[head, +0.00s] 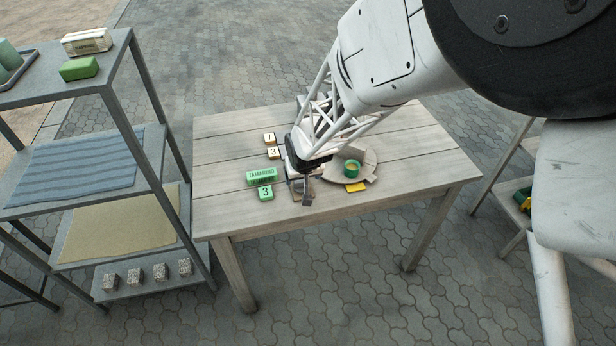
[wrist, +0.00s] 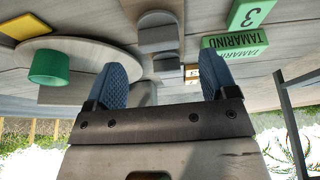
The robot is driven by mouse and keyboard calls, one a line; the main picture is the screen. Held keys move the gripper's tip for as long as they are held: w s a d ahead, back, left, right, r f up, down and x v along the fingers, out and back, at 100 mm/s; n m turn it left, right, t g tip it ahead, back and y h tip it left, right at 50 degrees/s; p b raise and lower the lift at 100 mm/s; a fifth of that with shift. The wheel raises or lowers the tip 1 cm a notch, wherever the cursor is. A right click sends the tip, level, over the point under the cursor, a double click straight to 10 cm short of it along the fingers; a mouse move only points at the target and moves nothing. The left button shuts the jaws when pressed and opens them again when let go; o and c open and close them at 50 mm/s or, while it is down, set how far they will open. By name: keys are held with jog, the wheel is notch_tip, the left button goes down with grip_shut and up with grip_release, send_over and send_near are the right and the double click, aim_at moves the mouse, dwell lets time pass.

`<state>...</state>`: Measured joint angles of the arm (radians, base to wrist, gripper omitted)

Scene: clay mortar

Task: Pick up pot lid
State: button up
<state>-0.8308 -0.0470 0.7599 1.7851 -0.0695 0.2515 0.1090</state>
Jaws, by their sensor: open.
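My gripper (head: 303,192) is open over the table, with its two blue-grey padded fingers (wrist: 163,78) spread apart and nothing gripped. A small grey piece with a rounded top (wrist: 158,32) lies on the table in the wrist view, ahead of the gap between the fingertips. It may be the pot lid, but I cannot tell for sure. In the head view my gripper mostly hides this spot. A round pale board (head: 368,177) lies right of the gripper, with a green cup (head: 351,167) on it; the cup also shows in the wrist view (wrist: 48,67).
Green TAMARIND (head: 262,177) and "3" (head: 265,193) blocks lie left of the gripper, with small pale blocks (head: 272,146) behind. A yellow piece (head: 355,187) lies by the board. A shelf rack (head: 120,95) stands left. The table's right end is clear.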

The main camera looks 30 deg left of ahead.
aim_at(301, 181)
jog(key=shift+f, duration=0.1)
jog(key=shift+x, duration=2.5)
jog(key=shift+c, duration=0.4)
jog(key=c, duration=0.9)
